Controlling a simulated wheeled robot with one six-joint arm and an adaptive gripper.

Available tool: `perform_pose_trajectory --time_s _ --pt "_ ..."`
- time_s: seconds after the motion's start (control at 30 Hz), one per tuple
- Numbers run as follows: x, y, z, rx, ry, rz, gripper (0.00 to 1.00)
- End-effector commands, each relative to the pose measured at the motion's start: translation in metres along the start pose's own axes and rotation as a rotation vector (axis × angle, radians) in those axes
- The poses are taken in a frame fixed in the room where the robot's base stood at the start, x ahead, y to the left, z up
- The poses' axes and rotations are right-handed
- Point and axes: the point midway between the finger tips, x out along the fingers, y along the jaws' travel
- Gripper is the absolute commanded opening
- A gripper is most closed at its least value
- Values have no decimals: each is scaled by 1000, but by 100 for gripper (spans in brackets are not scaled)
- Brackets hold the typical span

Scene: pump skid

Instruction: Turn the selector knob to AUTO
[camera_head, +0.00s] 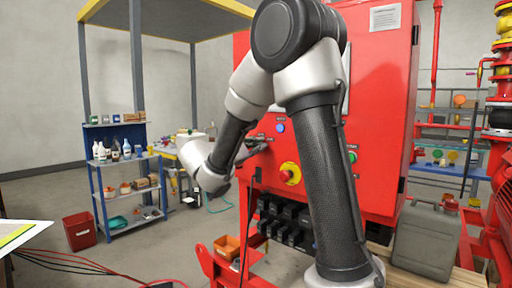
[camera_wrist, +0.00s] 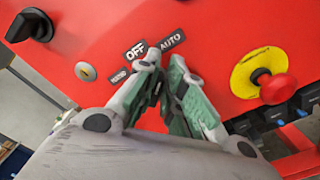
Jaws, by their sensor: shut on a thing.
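The red control panel (camera_head: 385,120) fills the middle of the head view, and its red face (camera_wrist: 215,30) fills much of the wrist view. The OFF label (camera_wrist: 135,51) and AUTO label (camera_wrist: 172,41) sit just above my fingertips, with a smaller label (camera_wrist: 118,76), probably HAND, to the left. My gripper (camera_wrist: 166,72) is at the panel just below these labels, its green-padded fingers closed around the selector knob. The knob itself is hidden between the fingers, so its pointing direction cannot be told. In the head view my gripper (camera_head: 250,144) is against the panel face.
A red emergency stop (camera_wrist: 273,88) on a yellow plate is right of my gripper; it also shows in the head view (camera_head: 290,173). A black rotary handle (camera_wrist: 32,25) and a round metal lock (camera_wrist: 86,72) are to the left. A blue lamp (camera_head: 281,128) is nearby.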

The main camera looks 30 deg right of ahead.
Motion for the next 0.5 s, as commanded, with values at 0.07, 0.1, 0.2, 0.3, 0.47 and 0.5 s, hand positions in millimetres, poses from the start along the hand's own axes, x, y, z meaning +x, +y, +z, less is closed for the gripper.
perform_pose_trajectory --time_s 0.07,0.1,0.2,0.3,0.47,0.5 --pt "0 0 0 6 -1 0 0" --pt "0 0 0 7 -1 0 0" --pt "0 0 0 7 -1 0 0" --pt "0 0 0 7 -1 0 0" --pt "0 0 0 6 -1 0 25" --pt "0 0 0 6 -1 -1 32"
